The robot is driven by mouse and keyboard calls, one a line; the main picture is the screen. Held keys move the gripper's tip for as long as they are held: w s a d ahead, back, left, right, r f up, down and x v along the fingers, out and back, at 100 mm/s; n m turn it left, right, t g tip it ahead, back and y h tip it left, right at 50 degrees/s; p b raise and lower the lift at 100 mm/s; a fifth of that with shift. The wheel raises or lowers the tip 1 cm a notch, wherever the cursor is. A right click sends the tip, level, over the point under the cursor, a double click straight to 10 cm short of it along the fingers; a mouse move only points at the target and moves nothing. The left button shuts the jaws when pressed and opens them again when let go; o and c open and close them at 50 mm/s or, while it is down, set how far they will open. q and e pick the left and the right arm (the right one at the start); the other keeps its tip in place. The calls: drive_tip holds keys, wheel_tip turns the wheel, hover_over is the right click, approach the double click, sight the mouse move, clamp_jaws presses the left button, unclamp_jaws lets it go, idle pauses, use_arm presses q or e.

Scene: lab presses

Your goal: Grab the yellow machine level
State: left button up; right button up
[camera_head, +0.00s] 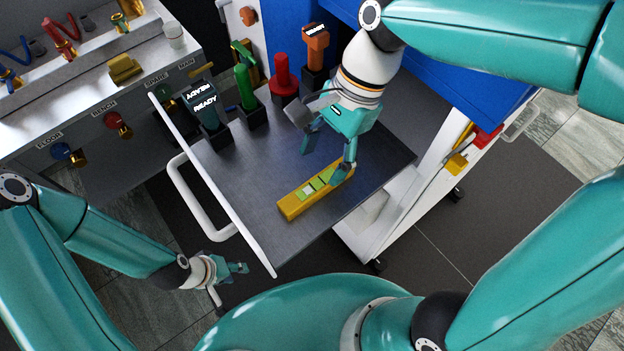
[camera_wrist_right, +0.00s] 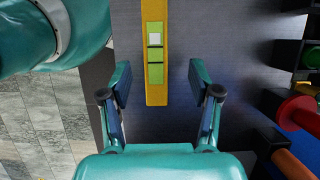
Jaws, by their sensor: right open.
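The yellow machine level (camera_head: 291,208) lies flat on the dark cart top, with green and pale windows along it. It also shows in the right wrist view (camera_wrist_right: 155,93), running up the picture between the fingers. My right gripper (camera_head: 328,158) is open above the level's far end in the head view; its fingers (camera_wrist_right: 158,85) stand on either side of the level, apart from it. My left gripper (camera_head: 240,268) is low beside the cart's near left edge, away from the level; its fingers are too small to read.
The dark cart top (camera_head: 240,185) has free room left of the level. A white handle (camera_head: 180,190) sticks out at its left. Along the back stand a dark labelled holder (camera_head: 205,108), a green tool (camera_head: 244,88), a red tool (camera_head: 283,75) and an orange tool (camera_head: 315,50).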

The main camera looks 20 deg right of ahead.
sight(318, 184)
drive_tip(key=x, duration=0.4)
drive_tip(key=shift+s+d, duration=0.35)
drive_tip(key=shift+a+f, duration=0.25)
drive_tip(key=shift+f, duration=0.4)
clamp_jaws()
